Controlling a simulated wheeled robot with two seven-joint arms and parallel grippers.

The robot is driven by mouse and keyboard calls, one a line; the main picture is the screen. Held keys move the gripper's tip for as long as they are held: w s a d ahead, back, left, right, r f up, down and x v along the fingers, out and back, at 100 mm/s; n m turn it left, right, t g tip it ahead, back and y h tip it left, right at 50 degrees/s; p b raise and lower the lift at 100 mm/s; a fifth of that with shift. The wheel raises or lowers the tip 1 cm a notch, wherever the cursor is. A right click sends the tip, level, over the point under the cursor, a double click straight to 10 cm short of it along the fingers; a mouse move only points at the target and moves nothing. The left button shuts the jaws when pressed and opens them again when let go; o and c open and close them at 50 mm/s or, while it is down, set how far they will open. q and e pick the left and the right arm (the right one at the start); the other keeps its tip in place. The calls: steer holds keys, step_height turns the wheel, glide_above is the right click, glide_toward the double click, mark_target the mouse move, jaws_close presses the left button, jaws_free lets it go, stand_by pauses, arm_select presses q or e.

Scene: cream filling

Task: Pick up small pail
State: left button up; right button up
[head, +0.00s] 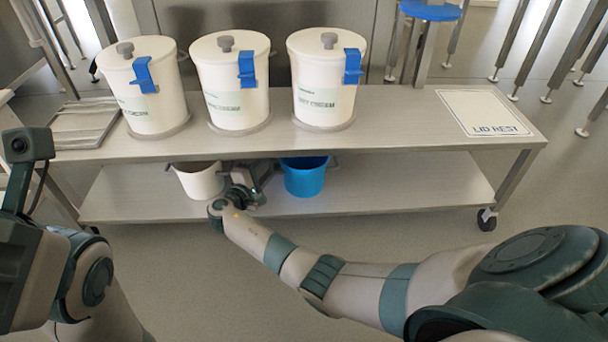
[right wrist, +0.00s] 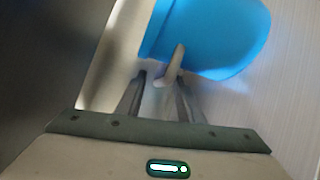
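A blue pail (head: 305,178) stands on the lower shelf, and a white pail (head: 199,181) stands to its left. Which of them the task calls small is not labelled. My right gripper (head: 258,172) reaches in between the two pails, under the table top. In the right wrist view the blue pail (right wrist: 215,35) fills the top, with a pale grey tab or handle (right wrist: 176,63) on its side. My right gripper (right wrist: 160,90) appears open, its fingers on either side of the tab's end. Contact cannot be told. My left gripper is out of view; only the left arm shows.
Three lidded white tubs (head: 232,85) with blue clips stand on the steel table top (head: 400,120). A lid rest mat (head: 484,112) lies at its right and a ribbed tray (head: 85,125) at its left. The lower shelf (head: 420,185) is clear right of the blue pail.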

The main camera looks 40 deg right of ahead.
steer(key=shift+r, duration=0.1)
stand_by(0.3)
jaws_close()
stand_by(1.3)
